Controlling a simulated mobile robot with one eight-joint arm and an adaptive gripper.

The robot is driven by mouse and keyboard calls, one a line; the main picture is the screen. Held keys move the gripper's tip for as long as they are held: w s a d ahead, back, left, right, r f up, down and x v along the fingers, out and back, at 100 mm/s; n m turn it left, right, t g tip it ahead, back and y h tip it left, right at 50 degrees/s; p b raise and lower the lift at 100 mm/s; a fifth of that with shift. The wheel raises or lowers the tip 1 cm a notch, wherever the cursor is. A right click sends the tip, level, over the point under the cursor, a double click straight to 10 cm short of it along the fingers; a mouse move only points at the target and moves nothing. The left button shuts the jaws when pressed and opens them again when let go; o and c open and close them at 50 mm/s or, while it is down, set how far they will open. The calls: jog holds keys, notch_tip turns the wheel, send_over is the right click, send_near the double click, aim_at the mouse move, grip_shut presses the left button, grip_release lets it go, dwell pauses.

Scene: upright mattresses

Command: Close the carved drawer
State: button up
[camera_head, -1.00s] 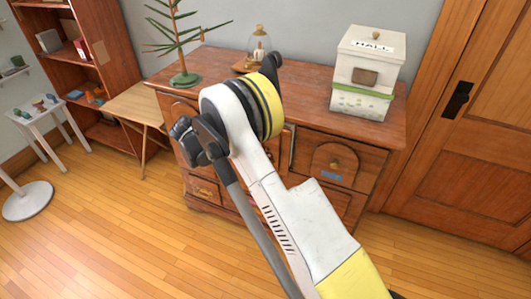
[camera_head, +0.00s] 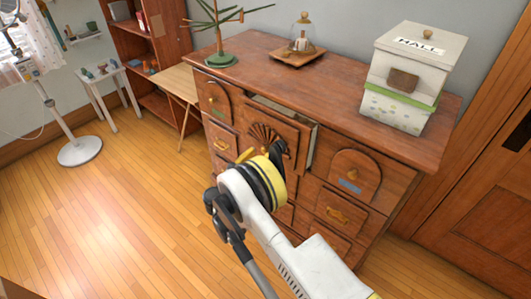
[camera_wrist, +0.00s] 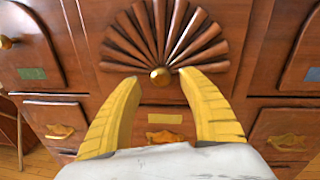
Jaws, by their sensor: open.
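The carved drawer (camera_head: 268,135) with a fan-shaped carving is in the upper middle of the wooden dresser and stands partly pulled out, with its open top and side showing. The fan carving (camera_wrist: 165,35) and its round brass knob (camera_wrist: 160,77) fill the upper middle of the wrist view. My gripper (camera_wrist: 160,85) is open, its two yellow fingers spread on either side below the knob. In the head view my gripper (camera_head: 262,155) is in front of the drawer, partly hidden by my arm. I cannot tell whether a finger touches the drawer front.
A white HALL box (camera_head: 405,85), a glass dome on a tray (camera_head: 300,45) and a potted plant (camera_head: 220,50) stand on the dresser top (camera_head: 340,85). A small wooden table (camera_head: 180,85) is at its left. The floor in front is clear.

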jog(key=shift+b+x, duration=0.3)
jog(key=shift+x, duration=1.15)
